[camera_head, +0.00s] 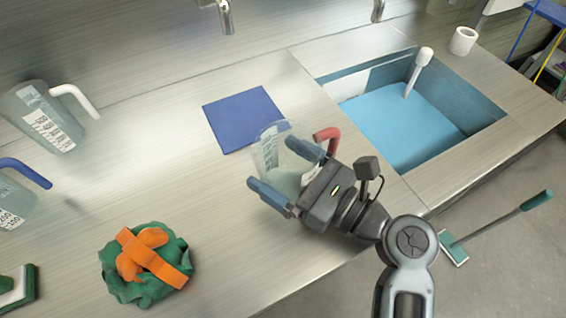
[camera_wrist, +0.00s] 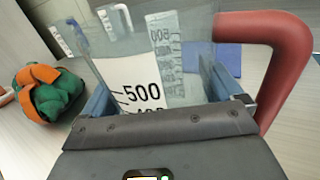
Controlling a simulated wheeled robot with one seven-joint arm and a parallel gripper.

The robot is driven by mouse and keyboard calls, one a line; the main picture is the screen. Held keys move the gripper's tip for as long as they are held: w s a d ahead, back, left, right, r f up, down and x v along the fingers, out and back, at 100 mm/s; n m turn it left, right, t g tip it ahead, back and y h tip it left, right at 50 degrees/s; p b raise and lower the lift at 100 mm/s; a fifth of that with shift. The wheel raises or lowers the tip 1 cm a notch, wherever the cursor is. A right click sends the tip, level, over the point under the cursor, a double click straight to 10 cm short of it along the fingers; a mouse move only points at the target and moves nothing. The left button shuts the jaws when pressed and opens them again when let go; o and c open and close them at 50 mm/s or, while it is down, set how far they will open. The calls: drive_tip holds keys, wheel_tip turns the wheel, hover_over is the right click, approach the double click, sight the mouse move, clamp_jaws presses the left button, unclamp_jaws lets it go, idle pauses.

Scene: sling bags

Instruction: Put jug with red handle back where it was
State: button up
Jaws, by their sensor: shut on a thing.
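The clear jug with the red handle (camera_head: 270,150) is held in my gripper (camera_head: 288,182) above the steel counter, near the front edge of a blue square mat (camera_head: 243,118). My gripper's blue fingers are shut around the jug's body. In the wrist view the jug (camera_wrist: 150,75) shows its measuring scale between the fingers (camera_wrist: 165,90), with the red handle on the right. The head view does not show clearly how far its base is from the counter.
A jug with a white handle (camera_head: 40,118) and one with a blue handle (camera_head: 14,200) stand at the left. An orange and green bundle (camera_head: 145,265) lies at the front. A sink (camera_head: 470,105) holding a white-headed tool (camera_head: 420,65) is at the right. A white cup (camera_head: 463,41) stands behind it.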

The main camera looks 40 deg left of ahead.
drive_tip(key=o, duration=0.9)
drive_tip(key=shift+f, duration=0.1)
drive_tip(key=d, duration=0.8)
drive_tip(key=d+b, duration=0.1)
drive_tip(key=d, duration=0.3)
drive_tip(key=shift+w, duration=0.35)
